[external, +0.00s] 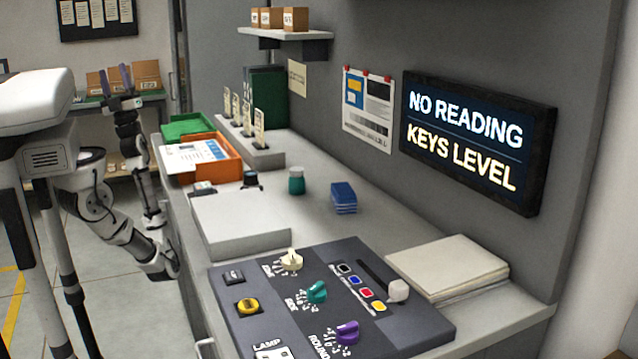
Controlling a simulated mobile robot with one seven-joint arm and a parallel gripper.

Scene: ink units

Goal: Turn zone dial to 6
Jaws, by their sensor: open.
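A dark control panel (236,303) lies at the near end of the grey counter. It has a cream dial (291,260), a teal dial (317,292) and a purple dial (347,332) in a row, each with small printed marks beside it. The cream dial is farthest back; its label looks like "zone", but it and the pointer setting are too small to read surely. My gripper (115,80) is raised at the upper left, off the counter's left side and far from the panel. Its two fingers point up, apart, with nothing between them.
The panel also has a yellow button (248,305), coloured keys and a white slider knob (398,290). A wall display (475,140) reads "NO READING / KEYS LEVEL". A white block (240,228), a paper stack (450,267), a teal jar (296,181) and an orange tray (229,168) occupy the counter.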

